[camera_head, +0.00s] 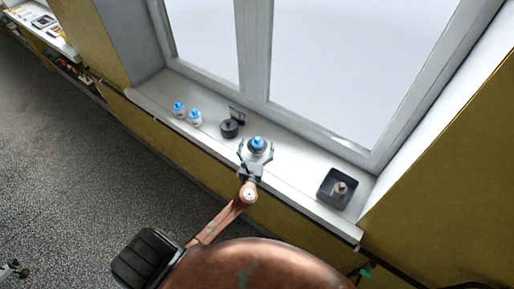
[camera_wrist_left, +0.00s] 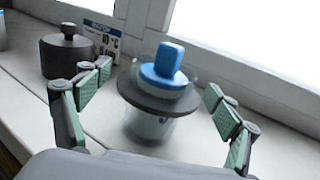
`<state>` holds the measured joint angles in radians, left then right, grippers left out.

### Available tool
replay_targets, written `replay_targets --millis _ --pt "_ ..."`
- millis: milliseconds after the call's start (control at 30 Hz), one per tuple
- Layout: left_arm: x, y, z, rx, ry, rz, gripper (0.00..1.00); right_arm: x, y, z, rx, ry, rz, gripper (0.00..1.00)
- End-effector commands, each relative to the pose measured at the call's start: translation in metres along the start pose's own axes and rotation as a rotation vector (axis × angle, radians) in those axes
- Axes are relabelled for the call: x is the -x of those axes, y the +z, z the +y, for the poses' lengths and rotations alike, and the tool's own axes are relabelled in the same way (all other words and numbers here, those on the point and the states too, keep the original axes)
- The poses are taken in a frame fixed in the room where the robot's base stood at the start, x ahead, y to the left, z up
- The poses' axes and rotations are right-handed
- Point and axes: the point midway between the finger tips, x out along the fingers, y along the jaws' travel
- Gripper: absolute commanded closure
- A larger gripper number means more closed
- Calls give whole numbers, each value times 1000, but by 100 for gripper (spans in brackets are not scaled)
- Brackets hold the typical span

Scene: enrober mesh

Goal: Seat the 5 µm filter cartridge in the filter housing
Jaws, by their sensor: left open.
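A blue-topped white cartridge (camera_head: 257,143) stands upright on the window sill. In the left wrist view the blue cap (camera_wrist_left: 163,66) sits above a wide dark collar (camera_wrist_left: 158,98), with a clear, see-through body around and below it. This looks like a cartridge in a clear housing, but I cannot tell how deep it sits or read its micron rating. My left gripper (camera_head: 256,152) is open, its green-padded fingers (camera_wrist_left: 158,85) on either side of the collar with visible gaps.
Two more blue-topped white pieces (camera_head: 179,109) (camera_head: 195,118) stand at the left. A dark round knobbed piece (camera_head: 229,128) is beside a small printed card (camera_head: 237,114). The window frame (camera_head: 252,60) rises behind.

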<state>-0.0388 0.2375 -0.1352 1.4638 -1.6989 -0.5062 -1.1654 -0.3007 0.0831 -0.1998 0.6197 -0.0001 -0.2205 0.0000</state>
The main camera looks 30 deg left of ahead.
Motion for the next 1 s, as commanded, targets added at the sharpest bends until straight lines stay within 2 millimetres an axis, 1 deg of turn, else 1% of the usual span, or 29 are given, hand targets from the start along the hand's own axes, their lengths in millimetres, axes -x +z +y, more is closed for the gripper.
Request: replay_targets --millis 200,833,867,1000 --pt "0 0 0 0 0 0 16 0 0 0 0 0 0 19" --pt "0 0 0 1 0 0 60 0 -2 -6 -2 -6 3 19" --pt "0 0 0 1 0 0 61 -1 -2 -6 -2 -6 3 19" --pt "0 0 0 1 0 -1 62 -1 -2 -6 -2 -6 3 19"
